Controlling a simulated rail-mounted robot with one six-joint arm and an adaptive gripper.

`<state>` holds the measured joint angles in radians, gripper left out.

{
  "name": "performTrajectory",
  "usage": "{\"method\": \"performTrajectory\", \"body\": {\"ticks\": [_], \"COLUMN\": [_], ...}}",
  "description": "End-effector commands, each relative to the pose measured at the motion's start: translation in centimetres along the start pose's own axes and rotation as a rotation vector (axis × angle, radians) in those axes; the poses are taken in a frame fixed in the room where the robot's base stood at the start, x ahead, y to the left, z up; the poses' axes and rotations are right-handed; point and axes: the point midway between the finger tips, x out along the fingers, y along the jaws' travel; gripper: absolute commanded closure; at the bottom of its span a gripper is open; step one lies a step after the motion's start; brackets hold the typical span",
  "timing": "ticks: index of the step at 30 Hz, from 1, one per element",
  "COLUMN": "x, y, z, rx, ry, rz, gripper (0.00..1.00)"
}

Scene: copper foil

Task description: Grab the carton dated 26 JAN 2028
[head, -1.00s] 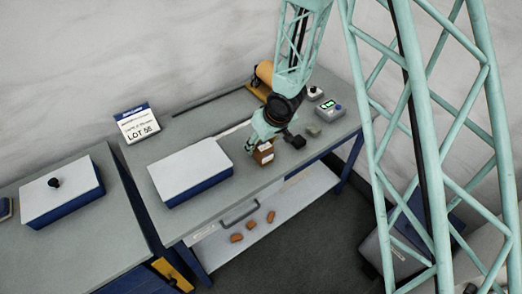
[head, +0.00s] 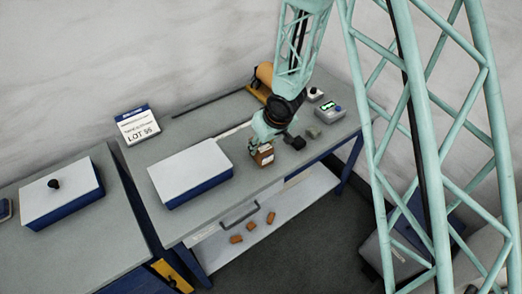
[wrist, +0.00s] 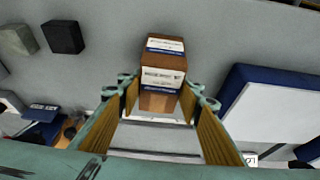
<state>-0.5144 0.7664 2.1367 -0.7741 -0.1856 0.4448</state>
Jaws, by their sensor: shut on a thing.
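A small brown carton (head: 265,158) with white labels is at the front part of the grey workbench. In the wrist view the carton (wrist: 163,45) lies between the fingers of my gripper (wrist: 161,97), with its printed labels facing the camera. The print is too small and blurred for me to read the date. My gripper (head: 260,148) is shut on the carton. I cannot tell whether the carton's base touches the bench.
A dark block (head: 294,142) and a grey-green block (head: 313,131) stand close to the right of the carton. A large white-topped blue box (head: 190,172) is to the left. A LOT sign (head: 138,124) stands behind it. Orange-brown pieces (head: 253,226) lie on the lower shelf.

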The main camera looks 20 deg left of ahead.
Motion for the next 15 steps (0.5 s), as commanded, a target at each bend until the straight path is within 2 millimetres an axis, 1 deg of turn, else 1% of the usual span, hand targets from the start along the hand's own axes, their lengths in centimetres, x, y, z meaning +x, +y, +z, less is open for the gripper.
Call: {"method": "performTrajectory", "body": {"ticks": [8, 15], "x": [-0.3, -1.4], "y": [0.0, 0.0], "z": [-0.1, -0.6], "rx": [-0.001, -0.001], "ry": [0.0, 0.0], "rz": [0.0, 0.0], "gripper": [0.82, 0.82]}}
